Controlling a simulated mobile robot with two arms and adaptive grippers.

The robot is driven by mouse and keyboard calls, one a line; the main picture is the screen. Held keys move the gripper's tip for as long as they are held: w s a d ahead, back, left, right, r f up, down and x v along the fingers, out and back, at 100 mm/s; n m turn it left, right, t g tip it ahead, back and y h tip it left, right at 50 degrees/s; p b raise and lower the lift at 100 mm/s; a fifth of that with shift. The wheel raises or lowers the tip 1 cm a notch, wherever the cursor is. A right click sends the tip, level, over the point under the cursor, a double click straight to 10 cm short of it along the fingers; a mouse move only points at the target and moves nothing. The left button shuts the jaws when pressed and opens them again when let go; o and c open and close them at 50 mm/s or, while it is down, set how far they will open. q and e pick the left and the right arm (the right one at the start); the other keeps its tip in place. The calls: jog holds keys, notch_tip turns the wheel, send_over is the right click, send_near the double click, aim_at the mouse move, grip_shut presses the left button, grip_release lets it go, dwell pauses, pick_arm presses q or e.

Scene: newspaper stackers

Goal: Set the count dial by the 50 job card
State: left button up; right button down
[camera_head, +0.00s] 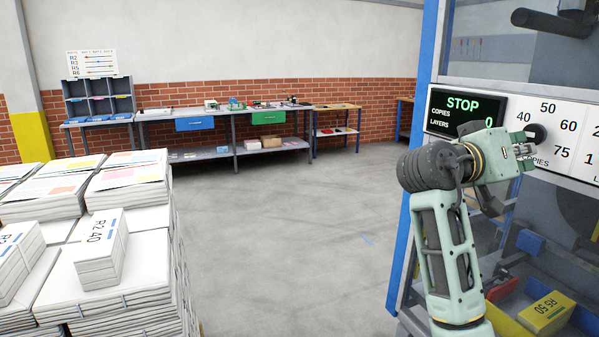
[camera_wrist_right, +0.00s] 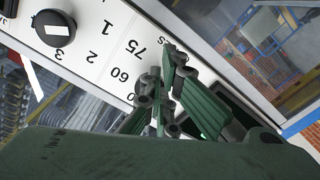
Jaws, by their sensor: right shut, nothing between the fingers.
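The copies dial (camera_head: 537,133) is a dark round knob on the white panel, with 40, 50, 60 and 75 around it. My right gripper (camera_head: 526,151) is shut and empty, its fingertips close to the knob's lower left; I cannot tell whether they touch. In the right wrist view the shut fingers (camera_wrist_right: 165,85) are in front of the panel near 60 and 75 and hide the copies dial. The knob's pointer setting is not readable. A yellow card marked R5 50 (camera_head: 546,312) lies low at the right. My left gripper is not in view.
The display (camera_head: 464,113) reads STOP, with a 0 on the right. A second knob (camera_wrist_right: 53,28), by 1, 2 and 3, sits farther along the panel. Newspaper stacks (camera_head: 130,270) stand left; one bundle (camera_head: 101,249) reads R2 40. Workbenches line the brick wall.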

jog(key=v, duration=0.5)
jog(key=shift+s+a+f+b, duration=0.1)
jog(key=shift+a+f+b, duration=0.1)
jog(key=shift+f+b, duration=0.15)
